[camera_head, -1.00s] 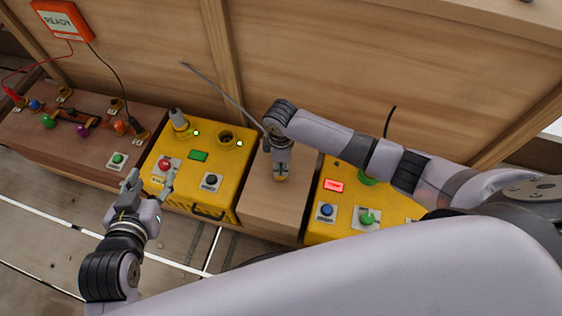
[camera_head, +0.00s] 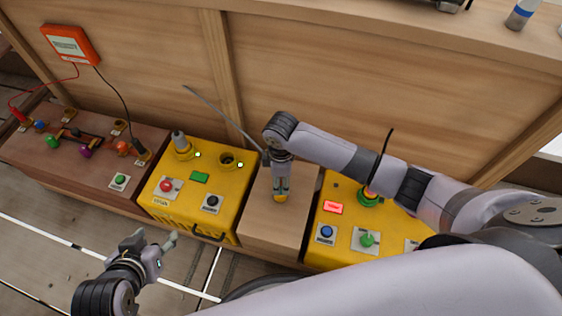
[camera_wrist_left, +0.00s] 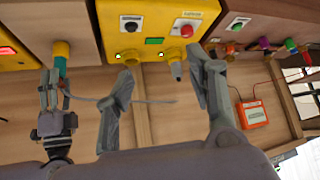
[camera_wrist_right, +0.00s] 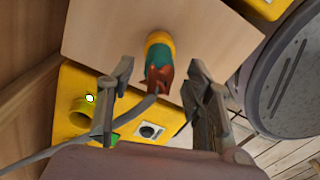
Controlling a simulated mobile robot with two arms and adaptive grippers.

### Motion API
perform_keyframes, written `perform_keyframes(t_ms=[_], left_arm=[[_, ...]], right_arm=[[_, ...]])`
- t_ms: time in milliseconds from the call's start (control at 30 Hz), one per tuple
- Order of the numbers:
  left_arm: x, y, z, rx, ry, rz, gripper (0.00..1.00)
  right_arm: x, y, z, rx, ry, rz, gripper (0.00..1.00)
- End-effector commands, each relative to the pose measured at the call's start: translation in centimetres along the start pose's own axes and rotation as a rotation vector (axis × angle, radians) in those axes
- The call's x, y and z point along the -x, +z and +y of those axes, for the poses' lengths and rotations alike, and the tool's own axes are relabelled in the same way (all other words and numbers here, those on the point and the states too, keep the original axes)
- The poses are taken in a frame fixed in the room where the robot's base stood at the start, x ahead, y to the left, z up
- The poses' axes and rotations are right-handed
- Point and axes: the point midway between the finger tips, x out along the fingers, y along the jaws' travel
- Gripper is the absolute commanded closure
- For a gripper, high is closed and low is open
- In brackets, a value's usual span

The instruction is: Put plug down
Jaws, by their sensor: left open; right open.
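The plug (camera_head: 281,196), teal with a yellow end, stands on the wooden block (camera_head: 262,226) between the two yellow boxes. In the right wrist view the plug (camera_wrist_right: 156,55) shows its yellow end at the block and a reddish rear end with a grey cable. My right gripper (camera_head: 281,178) is above it, open, with one finger (camera_wrist_right: 120,78) on each side and visible gaps to the plug. The plug also shows in the left wrist view (camera_wrist_left: 61,66). My left gripper (camera_head: 153,245) is open and empty, in front of the left yellow box (camera_head: 228,212).
The left yellow box has a capped socket (camera_head: 181,144), an open socket (camera_head: 230,160) and buttons. The right yellow box (camera_head: 328,250) has a red-lit display. A brown panel (camera_head: 75,160) with coloured knobs and an orange meter (camera_head: 70,44) are at left. A wooden wall stands behind.

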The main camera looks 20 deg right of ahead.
Motion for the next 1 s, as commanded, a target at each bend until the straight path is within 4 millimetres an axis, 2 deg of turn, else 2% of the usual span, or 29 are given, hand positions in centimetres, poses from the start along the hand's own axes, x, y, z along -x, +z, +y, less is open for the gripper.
perform_keyframes(t_ms=[200,367,533,800,867,1000], left_arm=[[2.0,4.8,-0.6,0.007,-0.013,-0.242,0.5],[3.7,7.7,-0.9,0.012,-0.02,-0.388,0.5],[4.2,7.2,-0.9,0.012,-0.019,-0.384,0.5],[4.2,7.1,-0.9,0.012,-0.019,-0.382,0.5],[4.2,7.1,-0.9,0.012,-0.019,-0.382,0.5],[4.2,7.1,-0.9,0.012,-0.019,-0.381,0.5]], right_arm=[[3.4,0.0,0.1,0.001,0.002,0.001,0.53],[5.5,0.0,0.0,0.0,0.001,0.001,0.53],[7.5,0.0,0.1,0.0,0.001,0.001,0.53],[8.0,-0.1,-0.2,-0.002,-0.002,0.003,0.53],[7.8,-0.4,-0.9,-0.009,-0.004,0.017,0.53],[7.1,-2.0,-4.8,-0.077,-0.009,0.109,0.53]])
